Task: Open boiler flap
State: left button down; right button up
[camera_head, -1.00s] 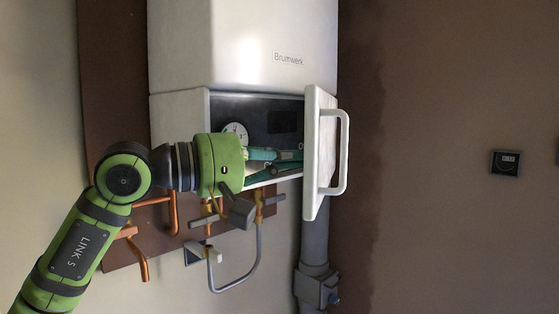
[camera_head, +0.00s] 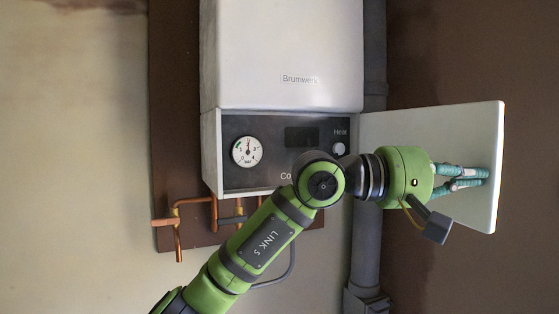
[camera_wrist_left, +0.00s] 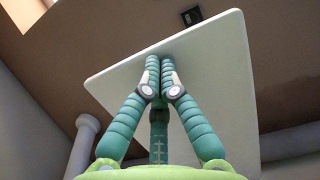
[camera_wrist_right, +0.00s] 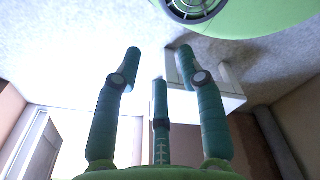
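The white boiler (camera_head: 275,50) hangs on the wall, with "Brumwerk" on its front. Its white flap (camera_head: 450,128) is swung wide open to the right, its inner face towards me. The dark control panel (camera_head: 265,168) behind it is uncovered, with a gauge and a knob. My left gripper (camera_head: 484,178) is in front of the flap's inner face near its free edge. In the left wrist view its fingertips (camera_wrist_left: 160,62) are together, at or very close to the flap (camera_wrist_left: 220,75). The flap's handle is hidden. My right gripper (camera_wrist_right: 158,55) is open and empty, away from the boiler.
My left arm crosses in front of the panel's lower right. A small dark wall device (camera_wrist_left: 191,16) shows beyond the flap. The wall left of the boiler is clear.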

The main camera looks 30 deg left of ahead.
aim_at(500, 172)
pick_arm(q)
jog(key=p+x, duration=0.1)
jog(key=x, duration=0.3)
jog(key=w+p+x, duration=0.1)
jog(key=x, duration=0.1)
jog(key=shift+w+a+r+p, duration=0.15)
jog(key=shift+w+a+p, duration=0.05)
jog(key=shift+p, duration=0.1)
jog(key=shift+w+d, duration=0.2)
jog(key=shift+w, duration=0.05)
jog(key=shift+w+d, duration=0.15)
pick_arm(e)
jog(key=r, duration=0.1)
jog(key=a+r, duration=0.1)
jog(key=r, duration=0.1)
jog(key=shift+s+r, duration=0.2)
jog(key=shift+r, duration=0.05)
jog(key=shift+d, duration=0.15)
